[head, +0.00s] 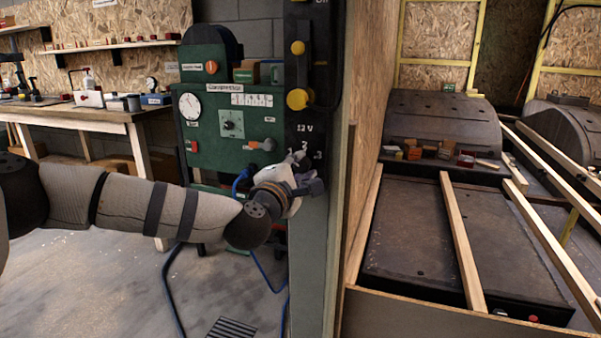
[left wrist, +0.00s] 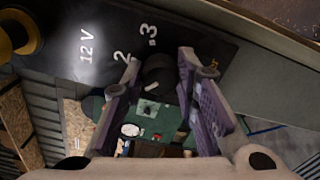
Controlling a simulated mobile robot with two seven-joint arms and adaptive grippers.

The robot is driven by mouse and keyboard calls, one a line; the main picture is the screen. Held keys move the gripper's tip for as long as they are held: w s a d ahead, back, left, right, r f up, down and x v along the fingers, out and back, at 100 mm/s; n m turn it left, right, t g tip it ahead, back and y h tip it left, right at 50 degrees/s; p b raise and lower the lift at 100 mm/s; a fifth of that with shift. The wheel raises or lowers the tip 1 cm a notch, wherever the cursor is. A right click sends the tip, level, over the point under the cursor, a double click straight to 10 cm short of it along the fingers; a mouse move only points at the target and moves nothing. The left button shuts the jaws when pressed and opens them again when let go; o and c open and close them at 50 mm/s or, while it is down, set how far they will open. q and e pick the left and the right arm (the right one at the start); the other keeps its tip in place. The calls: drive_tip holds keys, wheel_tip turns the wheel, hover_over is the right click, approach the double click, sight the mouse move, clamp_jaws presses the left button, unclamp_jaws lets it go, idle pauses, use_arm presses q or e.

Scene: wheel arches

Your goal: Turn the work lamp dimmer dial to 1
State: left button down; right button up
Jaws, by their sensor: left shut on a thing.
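A black upright panel (head: 311,115) in the head view carries the white marking "12 V" and the numbers 1, 2 and 3. In the left wrist view a dark round dial (left wrist: 158,76) sits on this panel beside the numbers 2 and 3. My left gripper (head: 308,172) is at the lower part of the panel and hides the dial in the head view. In the left wrist view its purple-grey fingers (left wrist: 160,80) are on both sides of the dial, shut on it. My right gripper is not in view.
Yellow knobs (head: 299,98) stick out of the panel above the dial. A green compressor unit (head: 229,128) stands left of the panel. A wooden wall edge (head: 363,110) and a dark wheel arch (head: 440,118) lie to the right. Blue hoses (head: 175,290) run on the floor.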

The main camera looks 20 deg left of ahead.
use_arm(q)
drive_tip(key=shift+f+n+b, duration=0.1)
drive_tip(key=shift+n+b, duration=0.3)
drive_tip(key=shift+n, duration=0.8)
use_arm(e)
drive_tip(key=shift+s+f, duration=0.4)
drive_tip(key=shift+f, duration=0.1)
use_arm(q)
drive_tip(key=c, duration=1.2)
unclamp_jaws()
drive_tip(key=shift+c, duration=0.2)
drive_tip(key=s, duration=1.2)
drive_tip(key=shift+a, duration=0.15)
